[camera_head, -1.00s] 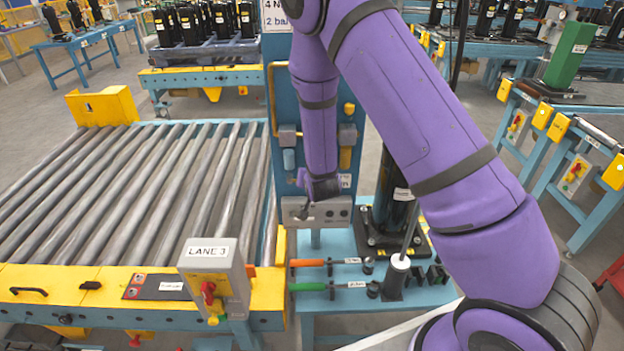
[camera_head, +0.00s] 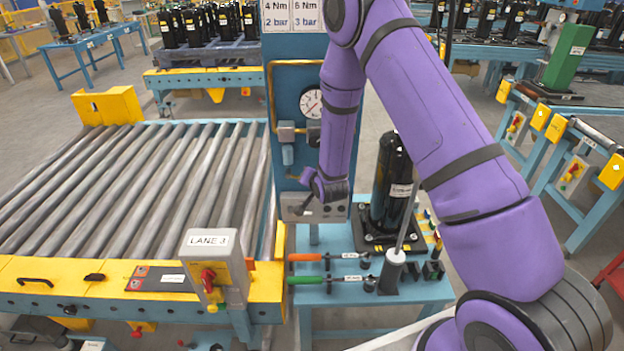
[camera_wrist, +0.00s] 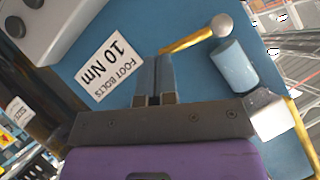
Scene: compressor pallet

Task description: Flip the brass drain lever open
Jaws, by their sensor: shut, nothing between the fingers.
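The brass drain lever (camera_wrist: 190,42) shows in the wrist view as a slim brass bar in front of the blue panel. One end meets a round grey knob (camera_wrist: 222,25) beside a pale blue cylinder (camera_wrist: 237,66). My gripper (camera_wrist: 154,62) is shut and empty, its fingertips close to the lever's free end. I cannot tell whether they touch it. In the head view my purple wrist is in front of the panel, below and right of the same blue cylinder (camera_head: 287,155), and the fingers are not clear there.
The blue panel (camera_wrist: 140,25) carries a "FOOT BOLTS 10 Nm" label (camera_wrist: 103,70) and a grey box with round holes (camera_wrist: 60,25). A brass pipe (camera_wrist: 300,140) runs at right. A pressure gauge (camera_head: 311,103), black compressor (camera_head: 391,180) and roller conveyor (camera_head: 130,190) stand around my arm.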

